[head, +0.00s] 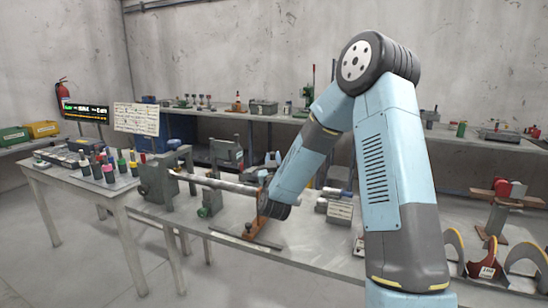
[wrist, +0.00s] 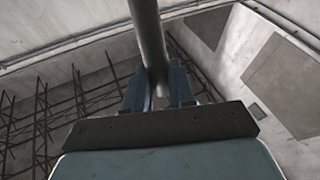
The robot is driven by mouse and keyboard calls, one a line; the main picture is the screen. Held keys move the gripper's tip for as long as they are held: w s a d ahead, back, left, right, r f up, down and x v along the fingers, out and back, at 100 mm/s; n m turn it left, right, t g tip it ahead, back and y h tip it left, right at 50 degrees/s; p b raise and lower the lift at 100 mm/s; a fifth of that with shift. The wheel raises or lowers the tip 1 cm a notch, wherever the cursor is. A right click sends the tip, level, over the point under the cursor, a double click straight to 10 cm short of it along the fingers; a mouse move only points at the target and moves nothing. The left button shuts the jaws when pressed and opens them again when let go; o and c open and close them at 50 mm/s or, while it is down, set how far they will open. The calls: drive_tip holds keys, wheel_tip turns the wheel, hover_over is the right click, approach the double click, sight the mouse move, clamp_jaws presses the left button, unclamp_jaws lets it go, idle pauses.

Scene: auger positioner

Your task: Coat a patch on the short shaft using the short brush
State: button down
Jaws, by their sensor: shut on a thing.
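In the wrist view my gripper (wrist: 158,84) is shut on a grey round rod (wrist: 147,35). The rod runs up between the two blue fingers and out of the picture. I cannot tell whether it is the short brush's handle, and no bristles show. In the head view a pale shaft (head: 220,183) lies level from the grey-green positioner head (head: 156,182) towards my wrist. I cannot see a coated patch, nor tell whether this is the short shaft.
A left table (head: 88,188) carries several coloured pots and brushes. An orange-brown stand (head: 262,200) is close beside my wrist on the main bench (head: 285,238). A back bench with tools runs along the wall.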

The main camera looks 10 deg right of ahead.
drive_tip(key=shift+f, duration=0.85)
idle(0.8)
drive_tip(key=shift+s+d, duration=0.1)
drive_tip(key=shift+s, duration=0.05)
drive_tip(key=s+d, duration=0.4)
drive_tip(key=d, duration=0.1)
drive_tip(key=shift+d, duration=0.4)
idle(0.5)
